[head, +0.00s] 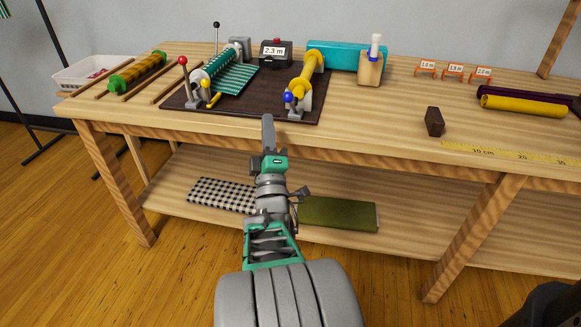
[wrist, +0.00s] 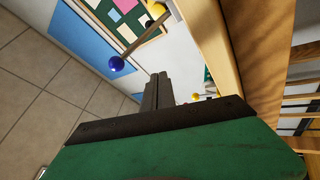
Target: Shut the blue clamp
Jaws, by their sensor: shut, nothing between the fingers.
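The blue clamp's round blue knob (head: 288,98) is at the front right of the dark mat, on a short lever above a grey base. In the wrist view the blue knob (wrist: 117,63) is at the upper left, at the end of a thin rod. I cannot tell how far the clamp is closed. My gripper (head: 267,120) is shut and empty, close to the table's front edge, just left of and nearer than the blue knob. Its fingers (wrist: 158,91) show in the wrist view, apart from the knob.
A red-knobbed lever (head: 183,62) and a yellow-knobbed lever (head: 205,84) stand on the dark mat (head: 250,108) to the left. A yellow roll (head: 306,78) lies behind the blue knob. A dark block (head: 434,121) is to the right, with bare tabletop between.

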